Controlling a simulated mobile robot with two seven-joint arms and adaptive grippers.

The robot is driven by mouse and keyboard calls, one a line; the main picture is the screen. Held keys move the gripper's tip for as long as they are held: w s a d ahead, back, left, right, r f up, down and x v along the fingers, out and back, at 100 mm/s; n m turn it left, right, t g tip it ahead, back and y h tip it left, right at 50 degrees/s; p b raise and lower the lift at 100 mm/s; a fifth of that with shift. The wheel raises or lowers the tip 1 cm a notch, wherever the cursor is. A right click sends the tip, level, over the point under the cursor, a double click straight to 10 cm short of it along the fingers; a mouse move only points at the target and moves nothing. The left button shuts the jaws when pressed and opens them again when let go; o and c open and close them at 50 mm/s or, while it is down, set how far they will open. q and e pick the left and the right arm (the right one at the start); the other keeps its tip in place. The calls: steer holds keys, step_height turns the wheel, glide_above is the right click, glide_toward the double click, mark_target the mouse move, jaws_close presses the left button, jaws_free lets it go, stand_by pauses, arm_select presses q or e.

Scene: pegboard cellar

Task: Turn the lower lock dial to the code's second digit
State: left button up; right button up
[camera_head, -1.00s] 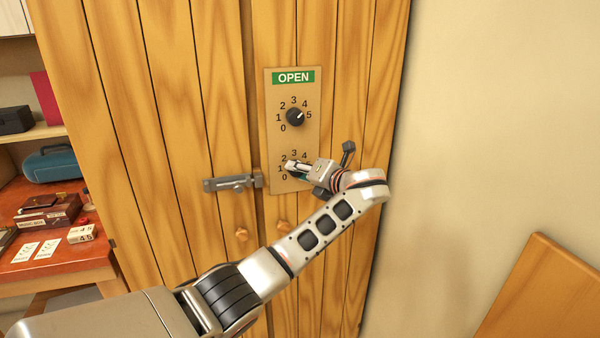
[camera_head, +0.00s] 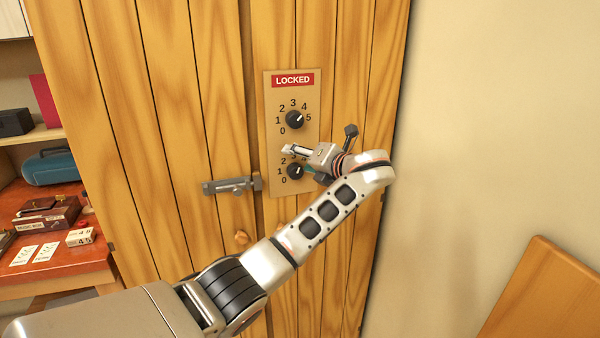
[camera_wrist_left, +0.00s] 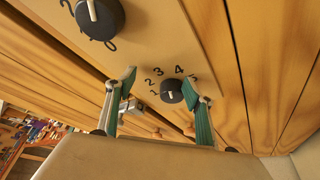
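The lower lock dial (camera_head: 295,171) is a black round knob with a white mark, on a tan panel below the upper dial (camera_head: 295,119). My left gripper (camera_head: 292,150) is in front of the panel, just above the lower dial, and hides part of its digits. In the left wrist view the lower dial (camera_wrist_left: 172,91) shows beyond and between the spread fingers, which are apart from it. I cannot tell surely which digit its mark points to. The sign (camera_head: 293,80) above the dials is red and reads LOCKED. My right gripper is not in view.
The panel is on a wooden plank door with a metal latch (camera_head: 232,185) to its left. A red desk at left holds paper cards (camera_head: 44,252) and a white block (camera_head: 80,237) with digits that look like 4 and 5. A plain wall is at right.

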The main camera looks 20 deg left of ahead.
arm_select(q)
steer(key=r, duration=0.4)
steer(key=shift+s+a+r, duration=0.2)
steer(key=shift+a+r, duration=0.15)
steer(key=shift+r, duration=0.5)
steer(key=shift+d, duration=0.1)
